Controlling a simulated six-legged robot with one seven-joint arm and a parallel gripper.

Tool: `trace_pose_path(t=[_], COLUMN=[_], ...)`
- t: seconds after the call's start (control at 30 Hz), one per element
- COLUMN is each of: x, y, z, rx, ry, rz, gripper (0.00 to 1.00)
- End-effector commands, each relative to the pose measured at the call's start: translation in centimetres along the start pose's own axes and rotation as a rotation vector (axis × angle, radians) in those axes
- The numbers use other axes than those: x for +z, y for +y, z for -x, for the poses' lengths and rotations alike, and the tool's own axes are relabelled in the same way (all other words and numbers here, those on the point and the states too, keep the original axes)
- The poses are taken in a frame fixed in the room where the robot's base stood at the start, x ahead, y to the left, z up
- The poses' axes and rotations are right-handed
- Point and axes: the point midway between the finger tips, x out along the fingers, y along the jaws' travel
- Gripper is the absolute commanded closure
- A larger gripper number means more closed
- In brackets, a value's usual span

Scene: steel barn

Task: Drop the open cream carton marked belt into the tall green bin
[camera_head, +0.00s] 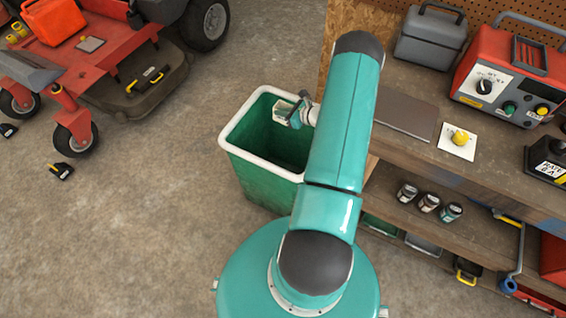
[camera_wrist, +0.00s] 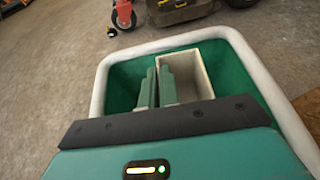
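The tall green bin (camera_head: 254,180) with a white rim stands on the floor beside the workbench. Its rim (camera_wrist: 98,88) and green inside fill much of the wrist view. The open cream carton (camera_head: 282,112) is over the bin's mouth, near its far right side. In the wrist view the carton (camera_wrist: 196,72) shows its open top, with one finger inside and one outside its left wall. My gripper (camera_head: 298,110) is shut on that wall; its fingers also show in the wrist view (camera_wrist: 157,88). No belt marking is readable.
A workbench (camera_head: 470,165) on the right holds a grey case (camera_head: 430,38), a red device (camera_head: 505,78) and a yellow knob on a white card (camera_head: 459,139). Several small jars (camera_head: 429,202) stand on its lower shelf. A red mower (camera_head: 95,55) is at upper left. Floor left of the bin is mostly clear.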

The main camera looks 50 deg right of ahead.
Motion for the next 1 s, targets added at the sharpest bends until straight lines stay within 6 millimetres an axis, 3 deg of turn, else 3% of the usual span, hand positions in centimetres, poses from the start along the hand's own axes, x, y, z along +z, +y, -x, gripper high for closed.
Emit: trace_pose_path(t=[0.5,0.87,1.0], x=[-4.8,-5.3,-5.3], y=[0.1,0.1,0.1], z=[-2.1,-2.3,-2.3], rx=[0.001,0.001,0.001], ry=[0.0,0.0,0.0], rz=[0.0,0.001,0.0], gripper=[1.0,1.0,0.73])
